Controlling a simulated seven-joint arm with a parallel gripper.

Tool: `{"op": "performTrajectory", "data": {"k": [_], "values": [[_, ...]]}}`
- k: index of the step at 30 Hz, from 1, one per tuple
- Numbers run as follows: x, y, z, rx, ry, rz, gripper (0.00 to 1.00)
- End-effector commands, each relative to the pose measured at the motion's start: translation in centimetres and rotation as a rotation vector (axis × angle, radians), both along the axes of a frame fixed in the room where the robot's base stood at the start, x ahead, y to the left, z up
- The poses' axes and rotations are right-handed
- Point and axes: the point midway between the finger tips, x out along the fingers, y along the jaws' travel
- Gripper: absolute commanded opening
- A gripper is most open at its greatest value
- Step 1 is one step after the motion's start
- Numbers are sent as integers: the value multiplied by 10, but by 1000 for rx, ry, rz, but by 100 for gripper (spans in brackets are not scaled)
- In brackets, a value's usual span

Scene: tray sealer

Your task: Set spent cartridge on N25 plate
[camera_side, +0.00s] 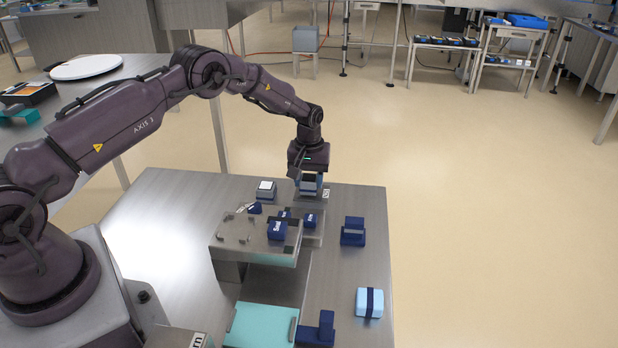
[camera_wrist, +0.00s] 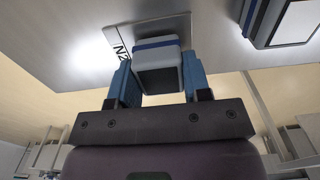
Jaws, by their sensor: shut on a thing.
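In the wrist view the cartridge (camera_wrist: 157,57) sits upright between the blue fingers of my gripper (camera_wrist: 157,82). The N25 plate (camera_wrist: 177,26), a thin grey plate, lies below the cartridge. Part of its label shows to the left, the rest is hidden. The plate (camera_side: 326,192) also shows beside the fingers in the side view. I cannot tell whether the cartridge touches the plate.
A metal fixture (camera_side: 232,252) with dark-blue blocks stands nearer than the gripper. A white-topped grey block (camera_side: 265,190) stands left of the gripper. A dark-blue part (camera_side: 353,232), a light-blue box (camera_side: 362,303) and a teal tray (camera_side: 262,325) are on the nearer table.

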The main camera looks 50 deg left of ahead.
Motion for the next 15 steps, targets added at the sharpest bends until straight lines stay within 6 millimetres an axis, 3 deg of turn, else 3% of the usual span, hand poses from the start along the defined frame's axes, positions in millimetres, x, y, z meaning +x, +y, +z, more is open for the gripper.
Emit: {"op": "performTrajectory", "data": {"k": [11,12,15], "values": [[0,0,-2,1,-1,0,18],[0,0,-2,0,-1,0,53],[0,0,-2,1,-1,0,74]]}}
